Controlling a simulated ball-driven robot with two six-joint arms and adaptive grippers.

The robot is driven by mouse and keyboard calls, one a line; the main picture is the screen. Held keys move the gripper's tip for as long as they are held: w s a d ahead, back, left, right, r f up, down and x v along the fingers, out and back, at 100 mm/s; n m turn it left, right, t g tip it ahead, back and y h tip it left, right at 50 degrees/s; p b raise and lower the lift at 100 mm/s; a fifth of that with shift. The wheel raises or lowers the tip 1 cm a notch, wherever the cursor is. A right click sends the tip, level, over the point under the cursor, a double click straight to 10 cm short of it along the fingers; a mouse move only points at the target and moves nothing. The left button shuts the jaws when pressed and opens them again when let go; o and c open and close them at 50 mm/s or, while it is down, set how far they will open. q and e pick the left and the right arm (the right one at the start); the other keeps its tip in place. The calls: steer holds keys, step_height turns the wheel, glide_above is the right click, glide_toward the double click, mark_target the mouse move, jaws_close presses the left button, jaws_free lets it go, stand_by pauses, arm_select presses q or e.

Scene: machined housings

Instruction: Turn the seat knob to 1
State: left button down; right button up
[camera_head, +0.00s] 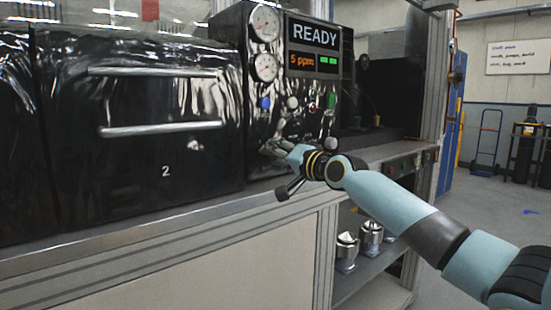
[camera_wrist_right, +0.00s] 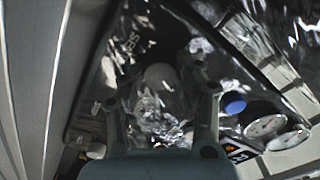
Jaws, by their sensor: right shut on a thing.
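The black control panel (camera_head: 262,125) stands right of the black cabinet, with dials, buttons and several small knobs on its front. My right gripper (camera_head: 272,148) is at the lower left of this panel, its arm coming in from the right. In the right wrist view my gripper's two fingers (camera_wrist_right: 161,98) stand apart, with a pale round knob (camera_wrist_right: 160,76) between them; the gripper is shut on this knob. The fingers hide it in the head view. I cannot read its label or setting. My left gripper is not in view.
A display (camera_head: 314,37) reads READY above an orange text line. The cabinet marked 2 (camera_head: 165,120) has two bar handles. Metal parts (camera_head: 347,248) stand on a lower shelf.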

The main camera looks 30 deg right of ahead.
steer(key=n+b, duration=0.3)
steer(key=n, duration=0.2)
steer(key=shift+f, duration=0.2)
steer(key=n+b, duration=0.2)
steer(key=n, duration=0.1)
steer(key=shift+n+b, duration=0.45)
steer(key=shift+n, duration=0.75)
steer(key=shift+r, duration=0.1)
steer(key=o, duration=1.1)
steer(key=shift+o, duration=0.2)
steer(key=shift+s, duration=0.1)
steer(key=s, duration=0.7)
steer(key=shift+s+d, duration=0.2)
steer(key=shift+d, duration=0.1)
